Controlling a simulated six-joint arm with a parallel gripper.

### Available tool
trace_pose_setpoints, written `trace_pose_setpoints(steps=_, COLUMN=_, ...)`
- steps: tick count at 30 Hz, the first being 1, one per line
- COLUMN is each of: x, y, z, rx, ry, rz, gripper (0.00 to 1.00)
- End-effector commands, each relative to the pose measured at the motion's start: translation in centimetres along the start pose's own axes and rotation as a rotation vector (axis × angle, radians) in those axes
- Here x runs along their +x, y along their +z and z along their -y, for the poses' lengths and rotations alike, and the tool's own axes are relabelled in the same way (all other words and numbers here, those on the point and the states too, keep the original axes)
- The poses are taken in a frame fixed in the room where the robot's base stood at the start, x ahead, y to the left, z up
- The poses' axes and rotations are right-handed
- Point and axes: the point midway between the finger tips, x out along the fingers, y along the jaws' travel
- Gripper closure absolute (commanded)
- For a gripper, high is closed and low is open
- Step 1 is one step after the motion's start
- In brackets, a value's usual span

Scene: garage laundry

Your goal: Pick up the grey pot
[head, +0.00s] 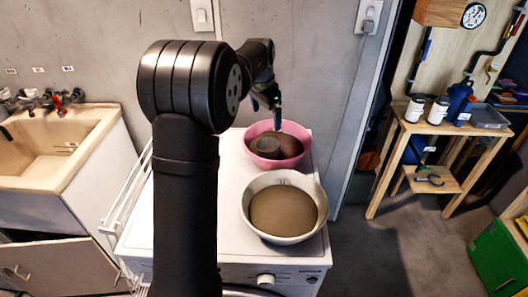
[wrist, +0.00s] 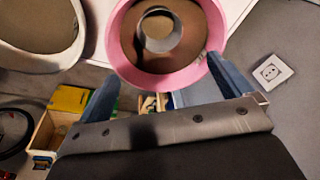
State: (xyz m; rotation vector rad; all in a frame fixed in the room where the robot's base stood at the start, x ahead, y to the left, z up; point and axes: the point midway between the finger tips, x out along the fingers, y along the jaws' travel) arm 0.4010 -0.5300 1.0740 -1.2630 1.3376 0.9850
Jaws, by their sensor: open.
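The grey pot (head: 268,147) is small and round with an open top. It sits on the brown fill inside a pink bowl (head: 303,152), towards its left side in the head view. In the wrist view the grey pot (wrist: 158,45) shows beyond my fingers, within the pink bowl (wrist: 170,80). My gripper (head: 276,106) is above the far side of the pink bowl. In the wrist view my gripper (wrist: 161,68) has its fingers wide apart, over the near rim of the bowl, with nothing held between them. I cannot tell if a finger touches the rim.
A white bowl (head: 255,228) with brown fill stands in front of the pink bowl on the white machine top (head: 230,180). A grey wall is close behind. A wall socket (wrist: 271,71) shows at right in the wrist view. A sink (head: 50,150) stands at left.

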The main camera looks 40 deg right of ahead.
Motion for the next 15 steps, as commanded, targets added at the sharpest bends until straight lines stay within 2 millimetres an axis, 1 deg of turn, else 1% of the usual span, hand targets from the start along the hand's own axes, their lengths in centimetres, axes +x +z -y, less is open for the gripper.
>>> trace_pose_setpoints(steps=1, x=0.1, y=0.5, z=-0.4, rx=-0.093, ry=-0.010, rz=-0.021, gripper=0.04)
trace_pose_setpoints(steps=3, x=0.3, y=1.0, z=-0.7, rx=-0.217, ry=-0.023, rz=-0.052, gripper=0.04)
trace_pose_setpoints(steps=6, x=0.5, y=1.5, z=-1.0, rx=-0.354, ry=-0.031, rz=-0.087, gripper=0.04)
trace_pose_setpoints(steps=9, x=0.7, y=1.8, z=-1.2, rx=-0.439, ry=-0.036, rz=-0.109, gripper=0.04)
trace_pose_setpoints(steps=11, x=0.9, y=1.9, z=-1.3, rx=-0.466, ry=-0.036, rz=-0.115, gripper=0.04)
trace_pose_setpoints(steps=14, x=1.8, y=1.8, z=-1.3, rx=-0.481, ry=-0.036, rz=-0.117, gripper=0.04)
trace_pose_setpoints(steps=15, x=2.4, y=1.8, z=-1.2, rx=-0.481, ry=-0.036, rz=-0.117, gripper=0.04)
